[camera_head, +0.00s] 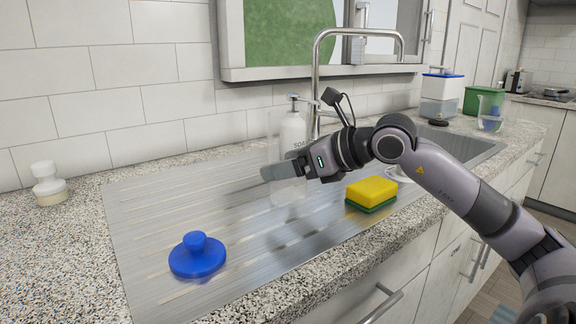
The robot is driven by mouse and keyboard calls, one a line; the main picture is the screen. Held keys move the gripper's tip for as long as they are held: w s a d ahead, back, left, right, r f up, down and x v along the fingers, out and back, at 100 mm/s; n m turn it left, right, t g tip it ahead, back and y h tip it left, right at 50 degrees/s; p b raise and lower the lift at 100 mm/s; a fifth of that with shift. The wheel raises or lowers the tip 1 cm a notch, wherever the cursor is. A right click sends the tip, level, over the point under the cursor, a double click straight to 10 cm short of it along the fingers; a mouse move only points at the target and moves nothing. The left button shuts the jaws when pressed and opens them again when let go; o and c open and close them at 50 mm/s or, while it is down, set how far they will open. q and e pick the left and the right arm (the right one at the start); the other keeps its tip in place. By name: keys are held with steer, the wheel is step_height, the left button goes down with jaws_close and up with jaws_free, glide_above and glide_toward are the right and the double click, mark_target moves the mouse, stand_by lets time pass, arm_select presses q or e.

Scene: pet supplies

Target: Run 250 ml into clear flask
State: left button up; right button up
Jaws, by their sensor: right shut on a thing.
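A clear, see-through flask (287,190) stands upright at the drainboard, in front of the white soap bottle; its outline is faint. My right gripper (285,171) is shut on it from the right side, around its lower half. I cannot tell whether its base touches the drainboard, nor whether it holds any water. The chrome tap (316,75) arches up behind my right wrist, its spout reaching right over the sink (468,146). My left gripper is out of view.
A blue knobbed lid (197,256) lies on the ribbed drainboard (150,215). A yellow-green sponge (371,193) sits below my wrist. The soap bottle (293,130) stands behind. A white stopper (48,184), blue-lidded tub (441,97), green box (475,99) and clear jug (490,108) line the counter.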

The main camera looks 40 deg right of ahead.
mark_target(288, 112)
step_height(288, 112, up, 10)
steer(key=p, duration=0.3)
steer(key=shift+f, duration=0.25)
